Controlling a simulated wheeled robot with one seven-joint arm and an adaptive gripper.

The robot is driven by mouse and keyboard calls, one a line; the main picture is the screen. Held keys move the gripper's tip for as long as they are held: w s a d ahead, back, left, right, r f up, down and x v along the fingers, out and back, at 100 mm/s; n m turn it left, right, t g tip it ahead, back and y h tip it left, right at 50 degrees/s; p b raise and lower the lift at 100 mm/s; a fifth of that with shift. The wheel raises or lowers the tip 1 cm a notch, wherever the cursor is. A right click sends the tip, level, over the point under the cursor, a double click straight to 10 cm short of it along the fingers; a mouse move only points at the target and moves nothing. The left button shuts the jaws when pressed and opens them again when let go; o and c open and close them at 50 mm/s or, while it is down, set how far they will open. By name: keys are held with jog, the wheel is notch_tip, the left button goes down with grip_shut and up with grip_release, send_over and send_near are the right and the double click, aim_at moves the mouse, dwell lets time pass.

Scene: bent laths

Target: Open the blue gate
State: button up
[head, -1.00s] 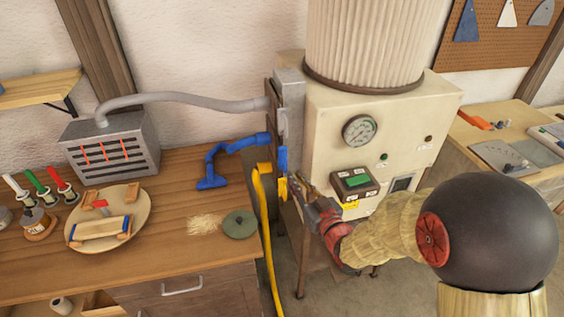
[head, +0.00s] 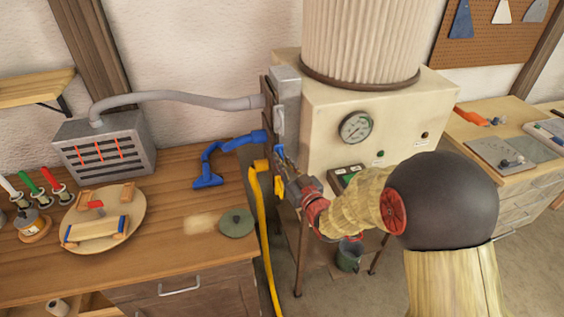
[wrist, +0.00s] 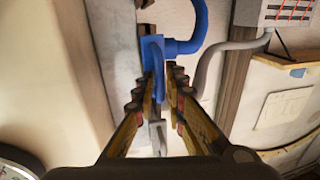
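The blue gate (head: 280,152) is a small blue piece on the grey upright duct (head: 286,95) at the machine's left side. In the wrist view the blue gate (wrist: 154,55) lies straight ahead, with blue showing between the fingertips. My gripper (head: 287,170) is at the duct, just below and in front of the blue gate. In the wrist view my gripper (wrist: 163,82) has its fingers apart, one each side of the blue part. I cannot tell whether they touch it.
A yellow gate (head: 278,185) sits just below, with a yellow hose (head: 261,220) beside it. A blue hose (head: 208,165) rests on the wooden bench (head: 150,265) at left. The cream machine (head: 330,110) stands behind my arm. A bucket (head: 349,256) is below it.

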grip_shut()
dwell(0.5)
jog(key=shift+s, duration=0.1)
jog(key=a+b+v, duration=0.1)
jog(key=b+v, duration=0.1)
jog(key=v, duration=0.4)
jog(key=shift+s, duration=0.55)
jog(key=shift+d, duration=0.1)
jog(key=shift+o, duration=0.4)
grip_release()
